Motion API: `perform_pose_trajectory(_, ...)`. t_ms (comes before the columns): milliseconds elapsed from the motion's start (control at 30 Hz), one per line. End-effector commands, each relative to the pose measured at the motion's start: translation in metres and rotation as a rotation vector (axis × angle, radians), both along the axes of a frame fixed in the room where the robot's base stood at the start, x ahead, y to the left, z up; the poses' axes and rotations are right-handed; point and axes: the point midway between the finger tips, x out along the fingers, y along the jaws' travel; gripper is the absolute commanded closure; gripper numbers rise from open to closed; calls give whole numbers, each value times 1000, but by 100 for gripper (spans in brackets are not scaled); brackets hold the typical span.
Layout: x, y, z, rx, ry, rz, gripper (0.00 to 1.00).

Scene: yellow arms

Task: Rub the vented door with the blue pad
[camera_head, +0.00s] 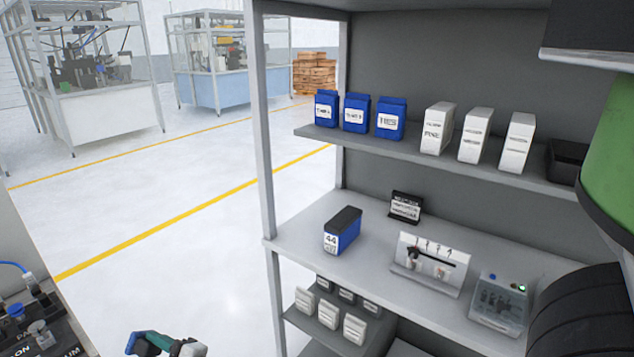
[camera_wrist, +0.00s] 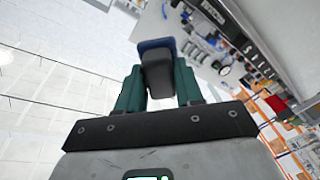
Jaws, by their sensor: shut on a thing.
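My gripper (camera_wrist: 157,78) is shut on the blue pad (camera_wrist: 155,44), which shows between the two green fingers in the wrist view. The pad has a blue edge and a dark block-like body. In the head view the pad (camera_head: 138,339) and the green finger of my gripper (camera_head: 160,343) show at the bottom edge, over the white floor and left of the shelf rack. I cannot make out a vented door in either view.
A grey shelf rack (camera_head: 268,180) stands at the right, with blue boxes (camera_head: 356,113), white boxes (camera_head: 475,135) and a blue-black box (camera_head: 342,231). A dark panel with knobs (camera_head: 38,325) is at the lower left. The floor (camera_head: 170,240) between is clear.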

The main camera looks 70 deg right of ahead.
Motion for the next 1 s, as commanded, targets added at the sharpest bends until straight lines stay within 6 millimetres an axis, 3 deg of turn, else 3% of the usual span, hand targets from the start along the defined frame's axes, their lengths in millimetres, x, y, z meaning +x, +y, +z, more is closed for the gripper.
perform_pose_trajectory(267,16,-19,28,-5,-5,-33,88)
perform_pose_trajectory(667,48,-69,106,-3,-9,-146,88)
perform_pose_trajectory(767,58,-89,141,-3,-12,-201,88)
perform_pose_trajectory(1000,69,-150,253,-1,-15,-407,88)
